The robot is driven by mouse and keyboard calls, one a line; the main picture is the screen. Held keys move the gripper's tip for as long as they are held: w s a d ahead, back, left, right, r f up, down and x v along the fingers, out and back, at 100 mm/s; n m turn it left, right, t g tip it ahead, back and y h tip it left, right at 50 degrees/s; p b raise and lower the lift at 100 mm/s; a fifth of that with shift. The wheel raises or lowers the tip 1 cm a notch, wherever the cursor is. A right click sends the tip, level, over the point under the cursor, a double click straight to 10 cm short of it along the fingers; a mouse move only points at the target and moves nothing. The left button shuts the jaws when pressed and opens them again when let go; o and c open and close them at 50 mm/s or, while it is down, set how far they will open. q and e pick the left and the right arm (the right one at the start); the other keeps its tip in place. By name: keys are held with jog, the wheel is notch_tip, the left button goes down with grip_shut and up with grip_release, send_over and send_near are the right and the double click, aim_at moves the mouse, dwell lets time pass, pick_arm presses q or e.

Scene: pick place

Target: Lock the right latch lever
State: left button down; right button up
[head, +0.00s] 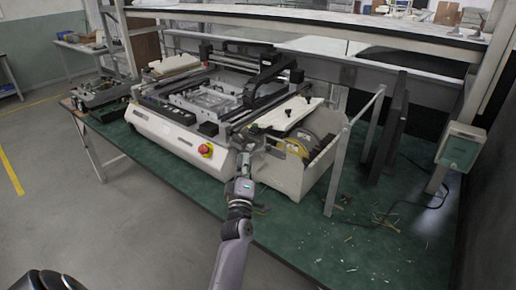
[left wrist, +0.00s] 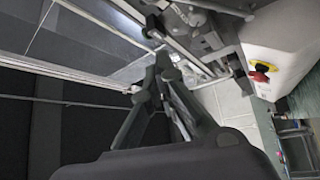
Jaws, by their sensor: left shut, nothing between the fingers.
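A white and black bench machine (head: 215,100) stands on a green-topped table. My left gripper (head: 243,158) is at the machine's near right corner, between the red stop button and the open side bin. In the left wrist view its dark fingers (left wrist: 155,68) come together at the tips, shut with nothing between them. The tips are close to metal rails and brackets (left wrist: 205,50) of the machine; I cannot tell whether they touch. I cannot make out the right latch lever clearly; the fingers and the machine's clutter may hide it. My right gripper is not in view.
A red stop button (head: 206,150) sits on the machine's front; it also shows in the left wrist view (left wrist: 262,70). A white side bin (head: 290,172) holds reels. Metal posts (head: 352,150) stand to its right. The green table (head: 385,240) is mostly clear at front right, with scattered scraps.

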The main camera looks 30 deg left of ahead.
pick_arm(q)
jog(key=w, duration=0.2)
jog(key=w+p, duration=0.1)
jog(key=w, duration=0.2)
jog(key=w+a, duration=0.1)
jog(key=w, duration=0.1)
jog(key=shift+w+r+p, duration=0.15)
jog(key=shift+r+p, duration=0.15)
jog(key=shift+r, duration=0.1)
jog(key=shift+d+f, duration=0.25)
jog(key=shift+d, duration=0.15)
jog(key=d+f+m+t+b, duration=0.2)
jog(key=d+f+m+b, duration=0.1)
jog(key=f+b, duration=0.4)
jog(key=shift+d+h+b, duration=0.25)
jog(key=shift+h+b, duration=0.05)
jog(key=shift+b, duration=1)
